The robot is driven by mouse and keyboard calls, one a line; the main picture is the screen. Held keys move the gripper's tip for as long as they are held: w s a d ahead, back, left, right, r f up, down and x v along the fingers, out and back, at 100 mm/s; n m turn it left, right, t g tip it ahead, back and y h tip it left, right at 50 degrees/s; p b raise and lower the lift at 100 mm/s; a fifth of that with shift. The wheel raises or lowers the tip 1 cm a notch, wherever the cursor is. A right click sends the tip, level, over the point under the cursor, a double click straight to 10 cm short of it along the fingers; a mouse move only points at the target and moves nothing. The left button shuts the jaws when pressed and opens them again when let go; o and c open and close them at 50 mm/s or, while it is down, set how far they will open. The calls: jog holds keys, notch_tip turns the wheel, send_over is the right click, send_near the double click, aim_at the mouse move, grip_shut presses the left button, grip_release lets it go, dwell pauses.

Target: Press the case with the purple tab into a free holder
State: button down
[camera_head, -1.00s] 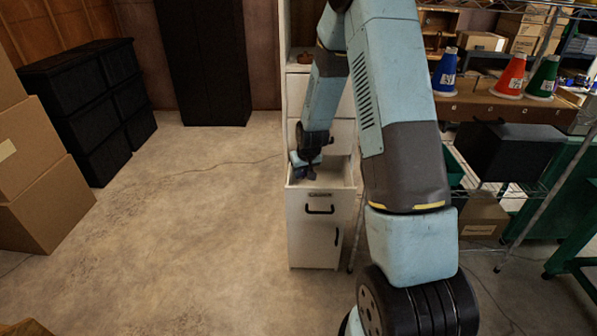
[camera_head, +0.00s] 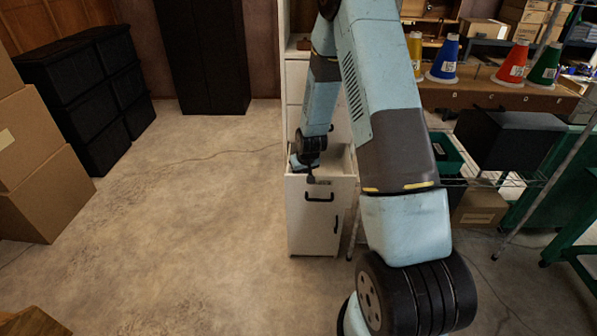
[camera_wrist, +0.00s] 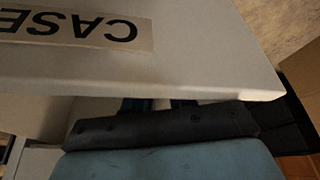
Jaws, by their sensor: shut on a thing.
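A white drawer (camera_head: 318,190) stands open at the front of a narrow white cabinet. In the wrist view a pale panel with a label reading CASE (camera_wrist: 75,30), upside down, fills the top. Two dark fingers (camera_wrist: 158,103) pass behind its edge. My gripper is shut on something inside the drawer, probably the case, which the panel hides. I see neither the purple tab nor any holder.
The cabinet's front has a black handle (camera_head: 319,196). To the right are a wire rack and a bench with coloured cones (camera_head: 444,60). The floor left of the cabinet is clear.

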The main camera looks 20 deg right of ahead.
jog(key=shift+s+d+f, duration=0.1)
jog(key=shift+s+f, duration=0.2)
jog(key=shift+s, duration=0.25)
dwell(0.7)
jog(key=c, duration=0.9)
grip_release()
jog(key=shift+o, duration=0.2)
jog(key=shift+s+r, duration=0.1)
jog(key=shift+s, duration=0.05)
